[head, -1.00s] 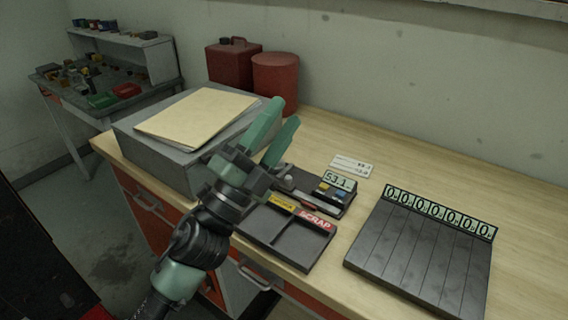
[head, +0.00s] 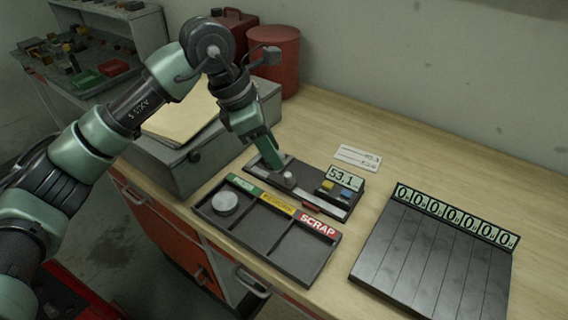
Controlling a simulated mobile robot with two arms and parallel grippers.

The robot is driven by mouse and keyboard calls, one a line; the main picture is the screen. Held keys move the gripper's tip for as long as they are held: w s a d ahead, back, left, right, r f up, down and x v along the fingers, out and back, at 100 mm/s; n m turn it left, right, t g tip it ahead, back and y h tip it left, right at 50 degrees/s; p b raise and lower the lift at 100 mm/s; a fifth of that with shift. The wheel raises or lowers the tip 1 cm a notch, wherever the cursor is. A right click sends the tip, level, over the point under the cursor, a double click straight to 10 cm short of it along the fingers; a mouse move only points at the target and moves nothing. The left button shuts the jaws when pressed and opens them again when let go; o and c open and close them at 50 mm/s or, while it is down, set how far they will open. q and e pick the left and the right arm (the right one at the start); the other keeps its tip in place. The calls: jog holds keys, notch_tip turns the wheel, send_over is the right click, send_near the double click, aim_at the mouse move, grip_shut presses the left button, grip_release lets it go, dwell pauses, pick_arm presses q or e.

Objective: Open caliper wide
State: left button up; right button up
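The caliper (head: 325,200) is a dark, long device lying on the wooden bench. Its display reads 53.1, with a yellow and a blue button below it. A small pale knob (head: 289,179) stands on its slide near the left part. My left gripper (head: 275,167) points down from above, with its green fingertips just behind and beside the knob. I cannot tell whether they touch it. The fingers overlap in this view, so their opening is hidden. My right gripper is not in view.
In front of the caliper is a sorting tray (head: 316,250) with green, yellow and red SCRAP labels; a round metal disc (head: 224,202) lies in its left compartment. A grey box (head: 190,160) stands left, a ribbed dark rack (head: 430,262) right. A paper card (head: 358,157) lies behind.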

aim_at(288, 174)
pick_arm(q)
jog(key=shift+p+x, duration=0.6)
jog(key=shift+x, duration=2.55)
grip_shut()
jog(key=shift+d, duration=0.1)
